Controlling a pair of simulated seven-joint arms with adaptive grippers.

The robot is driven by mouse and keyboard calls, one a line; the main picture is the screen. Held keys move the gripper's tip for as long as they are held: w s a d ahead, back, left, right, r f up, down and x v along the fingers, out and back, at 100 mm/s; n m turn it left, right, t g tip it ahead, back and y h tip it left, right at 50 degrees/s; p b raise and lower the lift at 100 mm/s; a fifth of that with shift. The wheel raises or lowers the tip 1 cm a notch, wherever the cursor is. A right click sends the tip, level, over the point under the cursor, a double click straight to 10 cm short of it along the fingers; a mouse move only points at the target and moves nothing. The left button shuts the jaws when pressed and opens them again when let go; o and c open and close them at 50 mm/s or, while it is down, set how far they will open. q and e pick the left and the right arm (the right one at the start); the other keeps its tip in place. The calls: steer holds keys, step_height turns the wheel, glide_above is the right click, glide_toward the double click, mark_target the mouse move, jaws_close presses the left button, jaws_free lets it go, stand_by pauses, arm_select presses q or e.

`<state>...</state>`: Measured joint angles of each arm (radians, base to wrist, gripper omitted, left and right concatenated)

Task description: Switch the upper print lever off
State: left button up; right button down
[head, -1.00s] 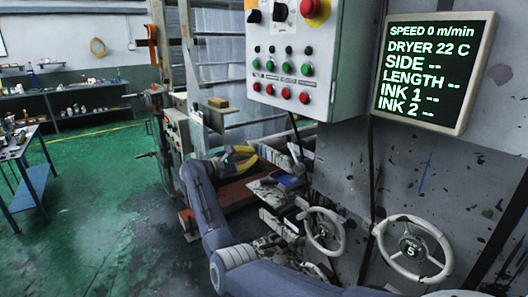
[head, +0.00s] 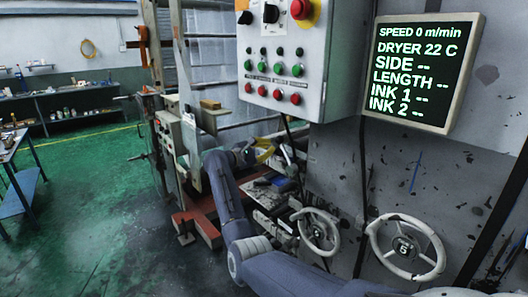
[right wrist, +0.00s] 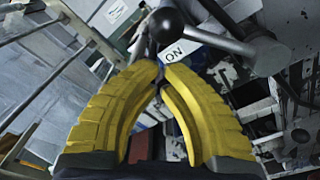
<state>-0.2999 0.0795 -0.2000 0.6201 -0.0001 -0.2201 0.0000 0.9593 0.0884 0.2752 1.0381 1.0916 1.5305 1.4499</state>
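The print lever shows in the right wrist view as a black ball knob (right wrist: 167,25) on a grey metal arm that runs right to a pivot. A white ON label (right wrist: 175,50) lies just below the knob. My right gripper (right wrist: 161,72) has its yellow fingertips together with nothing visible between them, just below the knob and label; contact cannot be told. In the head view my right gripper (head: 266,153) is beside the machine below the button panel, and the lever is too small and covered to make out clearly. My left gripper is not in view.
A button panel (head: 290,60) hangs above my right arm, with a display (head: 420,72) reading SPEED 0 beside it. Two white handwheels (head: 318,232) (head: 405,246) stick out at lower right. Green floor at left is open.

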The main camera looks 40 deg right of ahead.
mark_target(279, 139)
steer(key=shift+s+r, duration=0.25)
steer(key=shift+r, duration=0.05)
steer(key=shift+s+r, duration=0.1)
stand_by(0.3)
steer(key=shift+s+r+m, duration=0.15)
steer(key=shift+r+m, duration=0.1)
steer(key=shift+m, duration=0.15)
steer(key=shift+s+r+m, duration=0.2)
steer(key=shift+r+m, duration=0.1)
steer(key=s+r+m, duration=0.3)
steer(key=s+m, duration=0.1)
steer(key=m, duration=0.1)
steer(key=shift+s+d+r, duration=0.1)
steer(key=shift+s+r, duration=0.2)
steer(key=shift+r, duration=0.05)
steer(key=s+r+m, duration=0.1)
steer(key=s+m, duration=0.5)
steer(key=shift+h, duration=0.3)
